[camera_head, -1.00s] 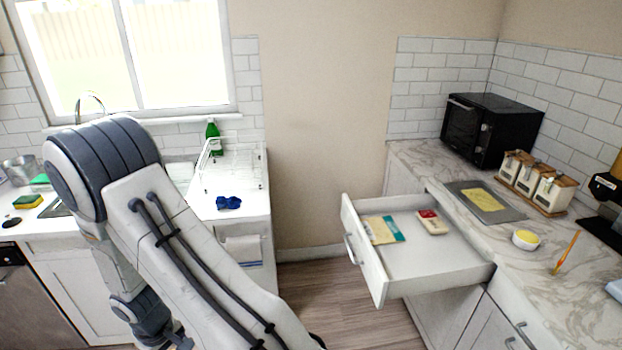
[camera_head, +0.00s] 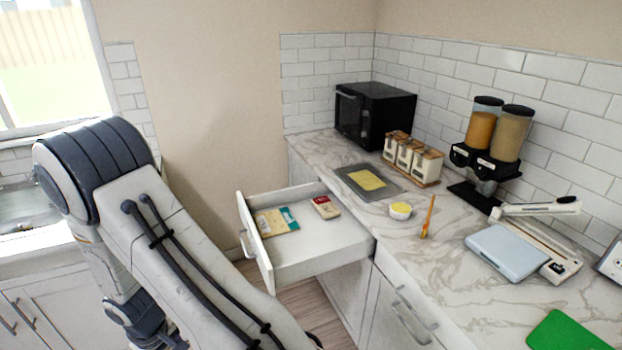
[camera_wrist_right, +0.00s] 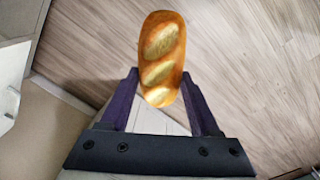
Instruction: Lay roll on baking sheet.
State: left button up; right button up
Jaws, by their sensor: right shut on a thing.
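A brown bread roll (camera_wrist_right: 161,50) with pale scored patches is held in my right gripper (camera_wrist_right: 160,84) in the right wrist view. The purple fingers are on both sides of its near end, and its far end sticks out beyond them. Wooden floor shows behind it. The grey baking sheet (camera_head: 399,188) lies flat on the marble counter in the head view, with a flat yellow piece (camera_head: 367,180) on it. My right gripper is outside the head view. My left arm fills the left of that view, but its fingers do not show.
An open drawer (camera_head: 318,250) holding a booklet (camera_head: 272,222) and a small red-and-cream box (camera_head: 325,207) juts out before the counter.

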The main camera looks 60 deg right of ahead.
aim_at(371, 183)
jog(key=z, duration=1.4)
jog(key=i, duration=1)
jog(key=u, duration=0.05)
